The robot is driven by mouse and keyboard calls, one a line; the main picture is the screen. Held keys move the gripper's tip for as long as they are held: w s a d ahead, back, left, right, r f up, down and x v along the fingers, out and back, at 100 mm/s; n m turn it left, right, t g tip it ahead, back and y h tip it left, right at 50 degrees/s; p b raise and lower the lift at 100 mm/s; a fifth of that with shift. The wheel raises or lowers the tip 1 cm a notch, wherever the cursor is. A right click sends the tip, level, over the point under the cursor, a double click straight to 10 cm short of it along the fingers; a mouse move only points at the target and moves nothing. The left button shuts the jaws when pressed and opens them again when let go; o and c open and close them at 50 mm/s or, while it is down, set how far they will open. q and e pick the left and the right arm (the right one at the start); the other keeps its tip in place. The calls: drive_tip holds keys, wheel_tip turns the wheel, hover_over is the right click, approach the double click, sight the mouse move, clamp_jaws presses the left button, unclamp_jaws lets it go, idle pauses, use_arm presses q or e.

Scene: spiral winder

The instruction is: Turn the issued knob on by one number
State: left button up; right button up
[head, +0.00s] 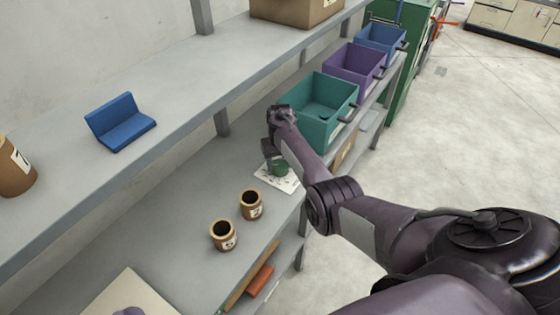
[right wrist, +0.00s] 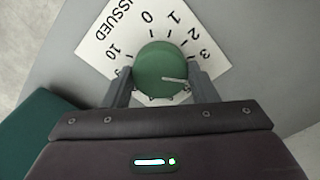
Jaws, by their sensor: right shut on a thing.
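The green knob (right wrist: 158,66) sits on a white dial plate (right wrist: 98,40) marked "ISSUED". In the right wrist view the numbers 10, 0, 1, 2 and 3 show around it; others are hidden by my gripper. A pale pointer line on the knob points to the picture's right, towards one finger, so I cannot tell its number. My right gripper (right wrist: 160,82) is shut on the knob, one finger on each side. In the head view the knob (head: 281,169) and plate (head: 289,184) are on the lower shelf, partly covered by my right gripper (head: 270,158).
A teal bin (head: 318,91) stands just behind the knob, with purple (head: 352,62) and blue (head: 382,38) bins beyond. Two brown pots (head: 222,237) (head: 251,206) stand nearer on the lower shelf. The upper shelf (head: 185,95) holds a blue angled holder (head: 121,121).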

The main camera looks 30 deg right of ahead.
sight(280, 165)
drive_tip(key=shift+m, duration=0.6)
drive_tip(key=o, duration=1)
wheel_tip(280, 165, up, 8)
drive_tip(key=shift+f, duration=0.1)
idle(0.3)
